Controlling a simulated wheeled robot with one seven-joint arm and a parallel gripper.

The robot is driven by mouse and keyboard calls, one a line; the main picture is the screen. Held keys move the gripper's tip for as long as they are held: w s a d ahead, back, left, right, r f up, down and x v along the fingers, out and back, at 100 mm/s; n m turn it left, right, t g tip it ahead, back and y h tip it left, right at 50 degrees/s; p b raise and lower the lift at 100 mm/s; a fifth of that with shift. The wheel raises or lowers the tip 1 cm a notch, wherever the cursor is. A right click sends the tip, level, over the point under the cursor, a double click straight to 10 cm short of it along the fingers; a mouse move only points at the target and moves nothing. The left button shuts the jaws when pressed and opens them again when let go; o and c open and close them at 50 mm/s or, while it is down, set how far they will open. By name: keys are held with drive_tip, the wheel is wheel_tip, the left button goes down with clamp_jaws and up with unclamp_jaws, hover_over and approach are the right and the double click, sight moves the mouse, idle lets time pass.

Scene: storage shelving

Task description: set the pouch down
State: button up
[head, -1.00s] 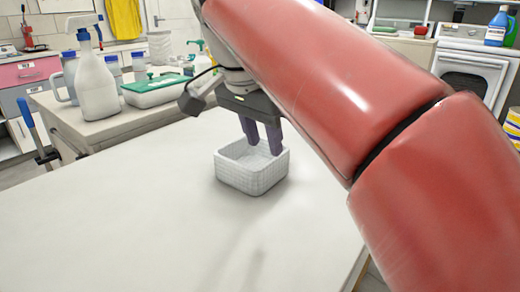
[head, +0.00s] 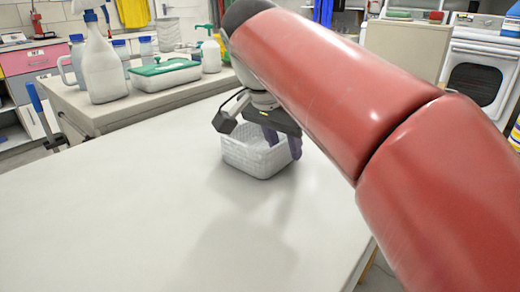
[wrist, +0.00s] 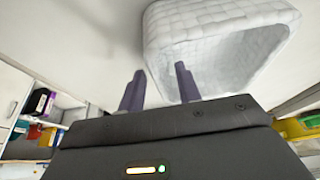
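No pouch can be made out in any view. A white woven basket (head: 255,160) stands upright on the pale table; its inside is mostly hidden in the head view. In the wrist view the basket (wrist: 185,25) shows tilted, and the visible part of its inside looks empty. My gripper (head: 282,143) is at the basket's far right rim, its dark purple fingers apart. The right finger overlaps the basket's opening; the left one shows beside the basket. I cannot tell whether either touches it.
The pale table (head: 130,215) is clear in front and left of the basket. Behind it, a side counter holds a spray bottle (head: 102,70), a green-lidded container (head: 165,78) and several bottles. A white oven (head: 480,70) stands at the back right.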

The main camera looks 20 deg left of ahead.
drive_tip(key=shift+f, duration=0.25)
idle(0.3)
clamp_jaws()
